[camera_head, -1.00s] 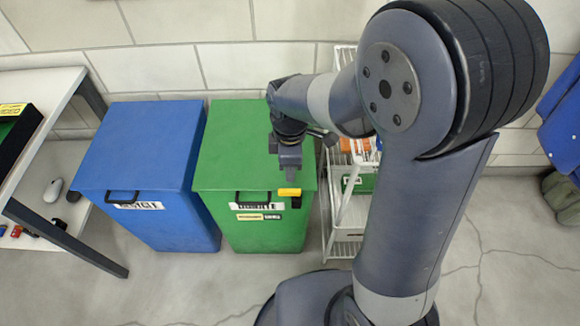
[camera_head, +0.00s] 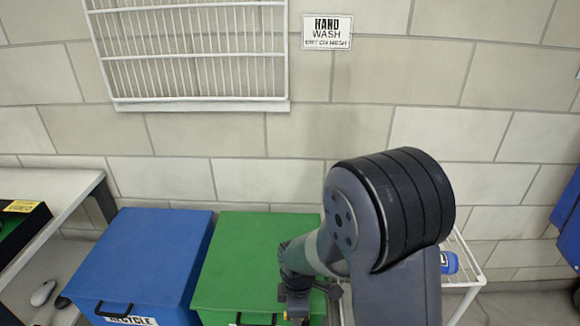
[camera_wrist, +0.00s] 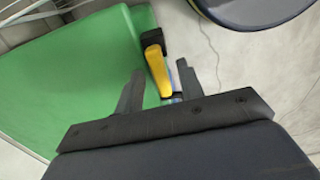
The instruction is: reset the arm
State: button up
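My gripper (camera_wrist: 160,70) shows in the wrist view with its two dark fingers spread apart. A yellow thing with a black end (camera_wrist: 155,65) lies along the gap between them, with a small blue part near the gripper's base. Green shows between it and the left finger; I cannot tell whether it is held. In the head view my gripper (camera_head: 295,302) is over the front of the green bin's lid (camera_head: 245,255), near the bottom edge. Its fingertips are too small and dark there to read. My arm is bent, reaching down and left.
A blue bin (camera_head: 140,255) stands left of the green bin. A white table (camera_head: 50,190) is at far left. A white rack (camera_head: 468,270) with a blue item stands behind my arm. A wire shelf (camera_head: 190,104) and a sign (camera_head: 327,32) are on the wall.

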jog(key=shift+m, duration=0.3)
dwell(0.4)
notch_tip(320, 180, up, 11)
jog(key=p, duration=0.3)
notch_tip(320, 180, down, 11)
jog(key=b, duration=0.3)
jog(key=shift+f, duration=0.2)
jog(key=shift+w+r, duration=0.1)
jog(key=shift+w+d+m, duration=0.1)
jog(key=shift+w+m, duration=0.05)
jog(key=shift+m, duration=0.9)
jog(key=shift+w+m, duration=0.15)
jog(key=shift+m, duration=0.9)
jog(key=shift+r, duration=0.1)
